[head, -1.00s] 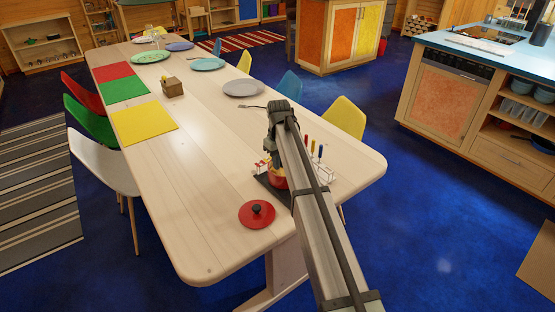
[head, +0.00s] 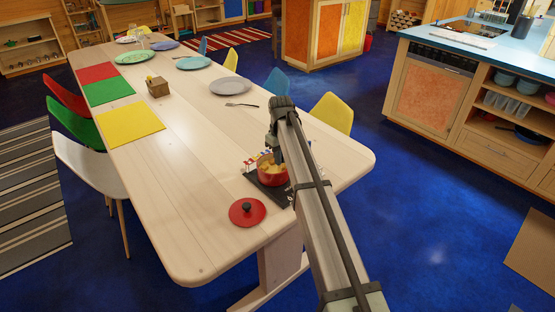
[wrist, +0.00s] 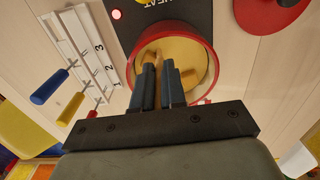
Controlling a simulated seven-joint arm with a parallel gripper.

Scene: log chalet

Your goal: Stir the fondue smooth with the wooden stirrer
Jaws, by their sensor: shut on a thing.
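The red fondue pot (head: 272,179) stands on a black hot plate (head: 284,198) near the table's front end. The head view shows my gripper above the pot, partly hidden by my arm.
The red lid (head: 247,211) lies on the table (head: 190,215) beside the hot plate. A white numbered rack (wrist: 85,50) with blue-, yellow- and red-handled forks stands close to the pot. A fork (head: 240,105) and grey plate (head: 231,87) lie farther back. The table's left front is clear.

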